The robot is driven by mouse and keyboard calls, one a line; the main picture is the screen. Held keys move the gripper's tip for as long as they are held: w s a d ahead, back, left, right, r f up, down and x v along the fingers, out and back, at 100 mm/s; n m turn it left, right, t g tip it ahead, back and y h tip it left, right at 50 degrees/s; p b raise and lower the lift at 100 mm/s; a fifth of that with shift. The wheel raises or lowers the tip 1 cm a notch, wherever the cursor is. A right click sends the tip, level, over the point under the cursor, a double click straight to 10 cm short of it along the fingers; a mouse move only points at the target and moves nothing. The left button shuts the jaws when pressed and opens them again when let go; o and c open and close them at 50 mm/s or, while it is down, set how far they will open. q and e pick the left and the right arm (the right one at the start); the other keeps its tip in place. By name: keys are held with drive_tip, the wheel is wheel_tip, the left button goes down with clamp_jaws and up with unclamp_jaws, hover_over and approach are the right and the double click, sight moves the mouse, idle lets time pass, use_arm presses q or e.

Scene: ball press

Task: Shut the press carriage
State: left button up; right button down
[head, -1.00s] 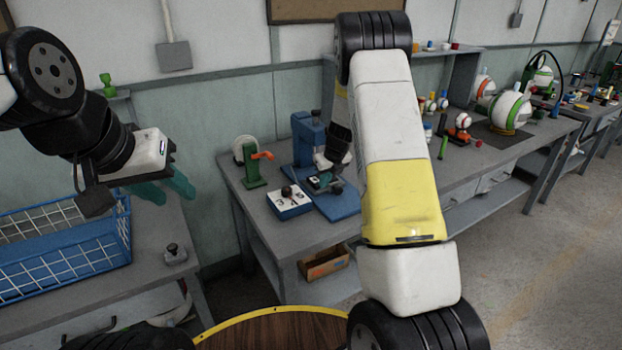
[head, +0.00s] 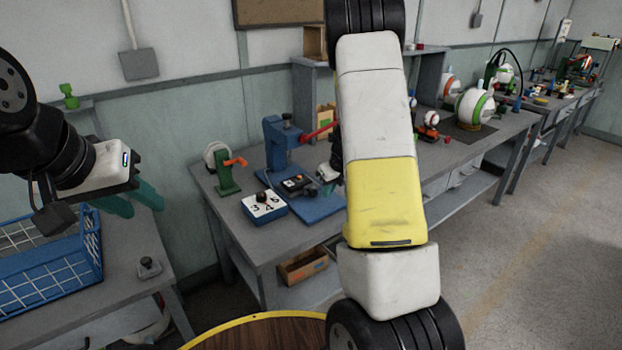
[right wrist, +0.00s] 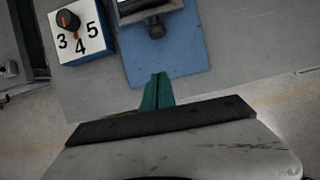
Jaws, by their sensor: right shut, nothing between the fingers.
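The press (head: 277,146) has a blue column with a red lever (head: 320,131), and stands on a blue base plate (head: 318,209). Its dark carriage (head: 297,184) sits low over the plate. In the right wrist view, part of the carriage with a dark knob (right wrist: 155,28) shows at the top, over the blue plate (right wrist: 182,62). My right gripper (right wrist: 158,76) is shut and empty, its teal fingers at the plate's front edge and apart from the knob. In the head view its teal tips (head: 328,188) show right of the carriage. My left gripper (head: 143,207) is open and empty, far left.
A white-topped dial box (head: 264,203) marked 3, 4, 5 stands left of the plate. A green stand with an orange handle (head: 228,170) is behind it. A blue wire basket (head: 45,262) is on the left table. My right arm hides part of the bench.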

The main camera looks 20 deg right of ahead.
drive_tip(key=x, duration=0.6)
drive_tip(key=w, duration=0.1)
drive_tip(key=w+a, duration=0.1)
drive_tip(key=w, duration=0.1)
drive_tip(key=shift+f, duration=0.2)
drive_tip(key=shift+w+a, duration=0.15)
drive_tip(key=shift+w, duration=0.35)
drive_tip(key=shift+r, duration=0.1)
